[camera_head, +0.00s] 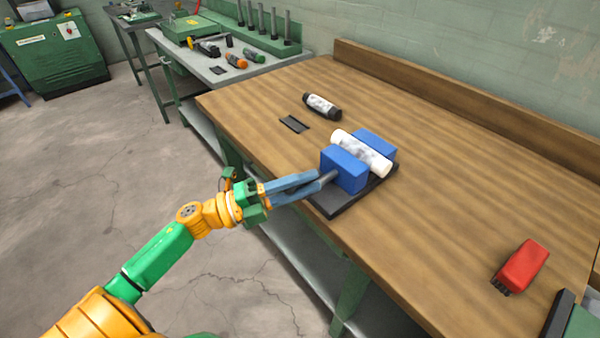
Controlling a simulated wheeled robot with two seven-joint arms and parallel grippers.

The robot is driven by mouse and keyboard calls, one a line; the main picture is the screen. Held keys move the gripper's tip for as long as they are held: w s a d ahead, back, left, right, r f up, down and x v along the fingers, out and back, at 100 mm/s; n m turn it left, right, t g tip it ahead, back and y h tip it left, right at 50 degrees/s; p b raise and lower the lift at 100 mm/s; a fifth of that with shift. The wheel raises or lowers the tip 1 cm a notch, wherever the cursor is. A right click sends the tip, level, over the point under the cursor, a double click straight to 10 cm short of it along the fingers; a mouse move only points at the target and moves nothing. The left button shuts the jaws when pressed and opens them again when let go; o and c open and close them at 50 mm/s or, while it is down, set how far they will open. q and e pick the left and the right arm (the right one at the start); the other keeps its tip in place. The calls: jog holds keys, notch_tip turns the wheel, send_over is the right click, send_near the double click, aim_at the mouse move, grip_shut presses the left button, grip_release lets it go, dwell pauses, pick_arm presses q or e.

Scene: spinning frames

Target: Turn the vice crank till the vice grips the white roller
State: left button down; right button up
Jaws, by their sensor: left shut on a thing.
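The vice stands on the wooden bench near its left edge, with a blue front jaw (344,170), a blue rear jaw (375,143) and a dark base plate (338,206). The white roller (352,148) lies lengthwise between the two jaws, showing above them. I cannot tell if both jaws touch it. My left gripper (322,182) reaches in from the left, its long blue-grey fingers shut on the vice crank (329,177), a grey shaft at the front jaw's outer side. The fingers hide most of the crank. My right gripper is not in view.
A dark roller with a pale band (322,106) and a small black plate (293,124) lie behind the vice. A red block-like object (521,267) lies at the right. The bench middle is clear. A ledge (450,105) runs along the wall.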

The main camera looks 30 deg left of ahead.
pick_arm(q)
jog(key=s+d+f+m+g+y+p, duration=0.1)
jog(key=d+f+m+g+y+p, duration=0.2)
jog(key=m, duration=1)
jog(key=shift+s+d+f+m+y+p, duration=0.35)
jog(key=shift+f+y+p, duration=1.8)
jog(key=shift+p, duration=1.2)
jog(key=shift+f+h, duration=0.35)
jog(key=shift+a, duration=0.1)
jog(key=shift+s+r, duration=0.2)
jog(key=shift+s, duration=0.1)
jog(key=c, duration=1.3)
grip_release()
jog(key=shift+s, duration=0.1)
jog(key=shift+c, duration=0.2)
jog(key=o, duration=0.7)
jog(key=shift+w, duration=0.25)
